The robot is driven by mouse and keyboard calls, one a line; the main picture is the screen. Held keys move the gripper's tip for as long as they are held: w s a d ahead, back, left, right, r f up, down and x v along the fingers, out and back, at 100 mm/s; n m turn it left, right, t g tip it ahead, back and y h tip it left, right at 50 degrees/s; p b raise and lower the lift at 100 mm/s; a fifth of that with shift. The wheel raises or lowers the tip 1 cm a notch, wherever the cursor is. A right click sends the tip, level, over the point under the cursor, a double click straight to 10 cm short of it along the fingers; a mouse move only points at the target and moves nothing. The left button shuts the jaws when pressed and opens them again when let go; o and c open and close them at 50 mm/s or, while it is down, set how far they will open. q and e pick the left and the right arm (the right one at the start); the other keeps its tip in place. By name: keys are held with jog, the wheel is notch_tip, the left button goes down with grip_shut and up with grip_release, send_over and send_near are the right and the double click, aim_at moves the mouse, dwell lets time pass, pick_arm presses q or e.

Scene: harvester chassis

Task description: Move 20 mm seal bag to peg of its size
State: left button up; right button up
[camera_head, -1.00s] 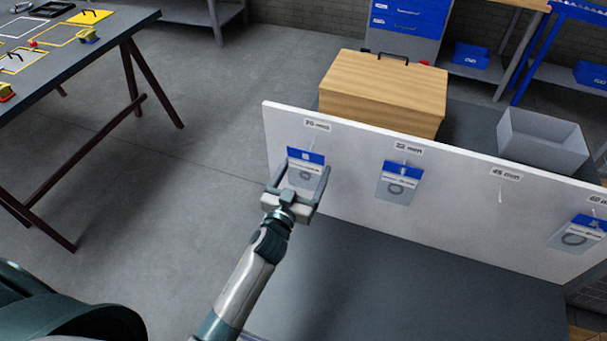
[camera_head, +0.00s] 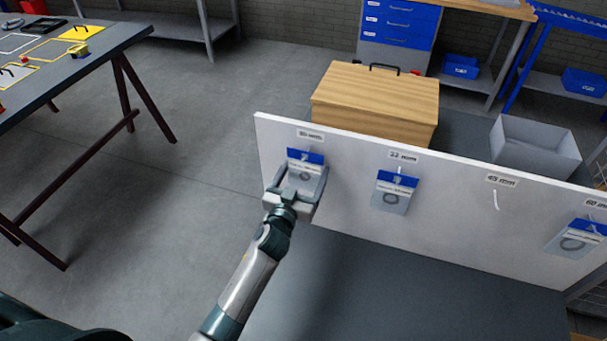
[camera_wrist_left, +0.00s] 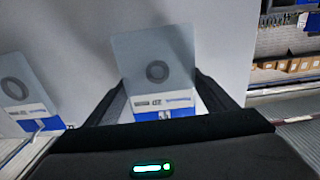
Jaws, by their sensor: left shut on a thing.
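The seal bag (camera_head: 305,157) is clear with a blue header and a grey ring. It is in front of the white board (camera_head: 345,205), just below the leftmost size label (camera_head: 310,135), which is too blurred to read surely. My left gripper (camera_head: 297,178) is shut on the bag, with its fingers at the bag's two sides. In the left wrist view the bag (camera_wrist_left: 157,72) appears upside down between the fingers, header at the bottom. The leftmost peg is mostly hidden by the header, and I cannot tell whether the bag hangs on it. My right gripper is out of view.
Another bag (camera_head: 394,190) hangs under the second label, and one (camera_head: 577,240) at the far right. The third peg (camera_head: 496,200) is bare. A wooden box (camera_head: 375,100) and a grey bin (camera_head: 540,150) stand behind the board. A dark table (camera_head: 60,70) is at left.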

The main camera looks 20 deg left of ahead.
pick_arm(q)
jog(key=shift+w+f, duration=0.2)
jog(key=shift+w, duration=0.1)
dwell(0.6)
jog(key=o, duration=1.1)
jog(key=s+b, duration=0.4)
jog(key=s, duration=1.3)
jog(key=shift+s+a+f+b, duration=0.15)
jog(key=shift+s+a+b, duration=0.05)
jog(key=shift+a+b, duration=0.15)
